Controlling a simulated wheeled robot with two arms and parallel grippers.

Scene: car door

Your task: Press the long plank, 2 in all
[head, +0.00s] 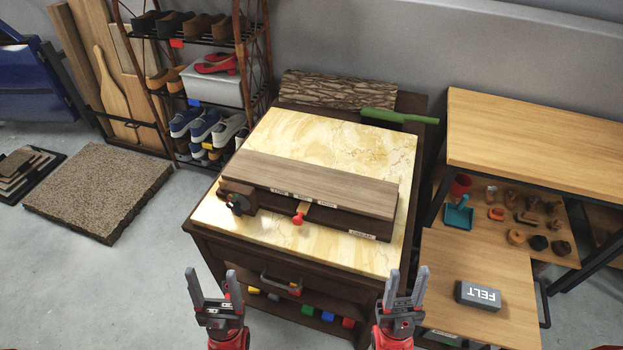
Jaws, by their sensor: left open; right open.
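A long brown wooden plank (320,182) lies on top of a dark wooden device on the marble-topped cabinet. The device (345,228) has small labels along its front, a dark round knob (238,204) at its left end and a red knob (298,219) at the front. My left gripper (213,288) is open and empty, in front of the cabinet at lower left. My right gripper (405,287) is open and empty, in front of the cabinet at lower right. Both are well apart from the plank, their fingers pointing up in the picture.
The marble top (340,142) is bare behind the plank. A bark-covered log piece (335,90) and a green-handled tool (390,116) lie behind it. A wooden table (540,140) and a lower surface with a felt block (478,295) stand right. A shoe rack (205,90) stands left.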

